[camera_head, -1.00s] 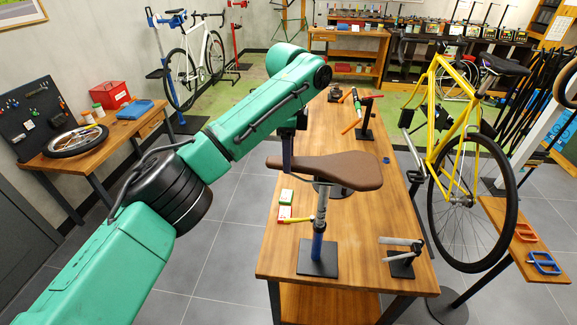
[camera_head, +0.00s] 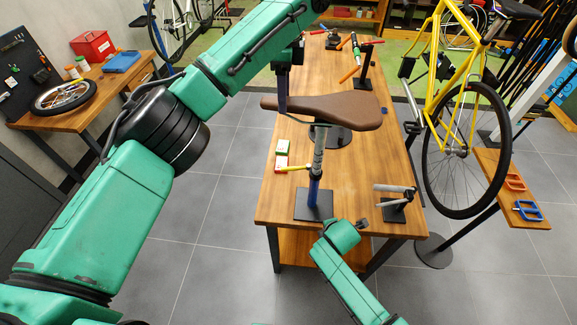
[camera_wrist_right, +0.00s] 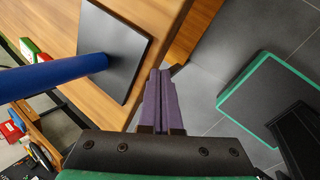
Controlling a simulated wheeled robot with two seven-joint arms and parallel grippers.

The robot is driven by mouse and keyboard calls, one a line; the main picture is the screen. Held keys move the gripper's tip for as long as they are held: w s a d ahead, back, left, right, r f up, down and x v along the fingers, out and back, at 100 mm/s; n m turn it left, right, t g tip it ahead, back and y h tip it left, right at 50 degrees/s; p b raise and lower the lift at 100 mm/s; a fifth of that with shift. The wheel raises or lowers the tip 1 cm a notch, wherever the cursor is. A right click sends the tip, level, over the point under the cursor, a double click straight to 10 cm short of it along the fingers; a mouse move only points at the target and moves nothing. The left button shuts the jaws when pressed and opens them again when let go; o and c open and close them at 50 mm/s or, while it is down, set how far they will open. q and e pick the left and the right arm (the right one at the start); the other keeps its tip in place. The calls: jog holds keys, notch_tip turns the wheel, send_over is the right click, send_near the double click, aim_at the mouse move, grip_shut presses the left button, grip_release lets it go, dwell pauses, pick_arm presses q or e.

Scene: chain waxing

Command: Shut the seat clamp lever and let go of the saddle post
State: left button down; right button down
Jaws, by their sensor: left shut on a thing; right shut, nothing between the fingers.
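The brown saddle (camera_head: 335,108) sits on a grey saddle post (camera_head: 320,150), which stands in a blue tube (camera_head: 314,190) on a black base plate (camera_head: 312,206). The yellow clamp lever (camera_head: 296,169) sticks out to the left at the top of the tube. My left gripper (camera_head: 283,95) is shut on the saddle at its left end; the saddle partly hides the fingertips. My right gripper (camera_head: 362,224) is at the bench's front edge, right of the base plate. In the right wrist view its purple fingers (camera_wrist_right: 161,95) are shut and empty, apart from the blue tube (camera_wrist_right: 50,78).
A small stand with grey bars (camera_head: 395,194) is right of the right gripper. Green and red-white boxes (camera_head: 282,153) lie left of the tube. A yellow bike (camera_head: 455,100) stands to the right. Bench top (camera_head: 365,150) between saddle and small stand is clear.

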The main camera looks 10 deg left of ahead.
jog(key=w+a+r+n+t, duration=0.1)
jog(key=w+a+r+n, duration=0.1)
jog(key=a+r+n, duration=0.45)
jog(key=w+a+r+n+t, duration=0.1)
jog(key=a+r+n, duration=0.15)
jog(key=r, duration=0.75)
jog(key=n+t, duration=0.2)
jog(key=n, duration=0.5)
send_near(288, 168)
jog(key=shift+y, duration=0.4)
jog(key=x, duration=0.6)
jog(key=shift+w+d+f, duration=0.25)
jog(key=shift+d+f, duration=0.05)
jog(key=shift+f, duration=0.05)
jog(key=shift+w+a, duration=0.1)
